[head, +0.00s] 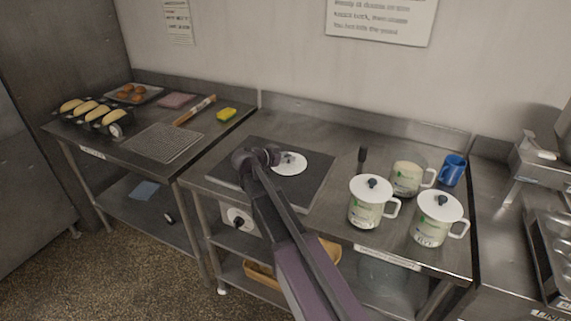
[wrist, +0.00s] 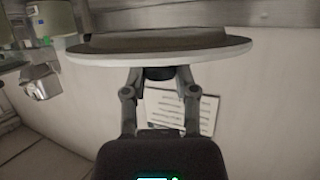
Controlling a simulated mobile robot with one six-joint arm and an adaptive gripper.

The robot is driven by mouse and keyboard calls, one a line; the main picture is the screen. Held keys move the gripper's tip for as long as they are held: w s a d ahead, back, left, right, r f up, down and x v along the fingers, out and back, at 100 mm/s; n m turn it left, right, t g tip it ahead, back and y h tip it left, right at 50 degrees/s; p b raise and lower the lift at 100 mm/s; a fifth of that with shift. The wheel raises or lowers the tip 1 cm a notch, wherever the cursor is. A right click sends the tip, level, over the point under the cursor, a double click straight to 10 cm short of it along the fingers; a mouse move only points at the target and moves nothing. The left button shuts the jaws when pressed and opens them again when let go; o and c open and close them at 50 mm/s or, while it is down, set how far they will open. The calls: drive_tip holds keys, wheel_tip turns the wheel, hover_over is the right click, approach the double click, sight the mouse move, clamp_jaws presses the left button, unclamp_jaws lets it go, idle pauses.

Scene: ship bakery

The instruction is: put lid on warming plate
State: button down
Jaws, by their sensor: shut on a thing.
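The lid (head: 291,164) is a round white disc with a dark knob, over the warming plate (head: 302,197), a flat dark slab on the middle table. My gripper (head: 275,156) reaches over the slab beside the lid. In the wrist view my gripper (wrist: 160,76) is shut on the dark knob of the lid (wrist: 215,53). The lid's broad disc lies across the fingertips. I cannot tell whether the lid touches the slab or hangs just above it. My arm hides part of the slab.
Two lidded mugs (head: 366,212) (head: 432,232) and an open mug (head: 404,183) stand right of the slab. A blue cup (head: 453,170) is behind them. The left table holds a wire rack (head: 163,143), a yellow sponge (head: 226,114) and a bread tray (head: 135,91).

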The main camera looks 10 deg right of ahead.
sight(283, 165)
drive_tip(key=shift+w+f, duration=0.1)
drive_tip(key=shift+w, duration=0.5)
drive_tip(key=shift+w+d+f+b, duration=0.1)
drive_tip(key=shift+f+b, duration=0.2)
drive_tip(key=shift+b, duration=0.1)
drive_tip(key=shift+f+b, duration=1.45)
drive_tip(key=shift+f, duration=0.15)
drive_tip(key=shift+f+b, duration=0.1)
drive_tip(key=shift+b, duration=0.25)
